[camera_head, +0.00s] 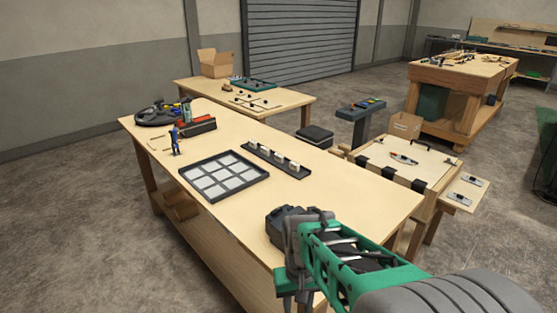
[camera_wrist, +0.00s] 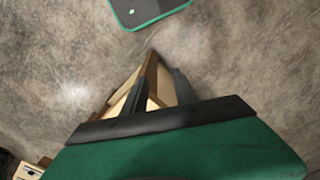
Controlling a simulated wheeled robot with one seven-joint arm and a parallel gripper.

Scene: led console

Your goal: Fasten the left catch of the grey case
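No plainly grey case shows. The nearest match is a flat, pale case-like box (camera_head: 424,165) on a low wooden stand at the right in the head view, with black fittings along its near-left edge and a dark handle at its far edge. Its catches are too small to tell whether fastened. My gripper (camera_head: 295,301) points down at the near edge of the long table, left of and nearer than this box, well apart from it. In the wrist view my gripper (camera_wrist: 160,84) has two dark fingers apart, with nothing held; a wooden corner shows beyond them.
The long table (camera_head: 330,190) carries a black-framed grid tray (camera_head: 224,176), a dark rail (camera_head: 277,162) and a small blue figure (camera_head: 175,140). A side shelf (camera_head: 459,188) bears grey metal pieces. Concrete floor (camera_head: 70,190) is open at the left.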

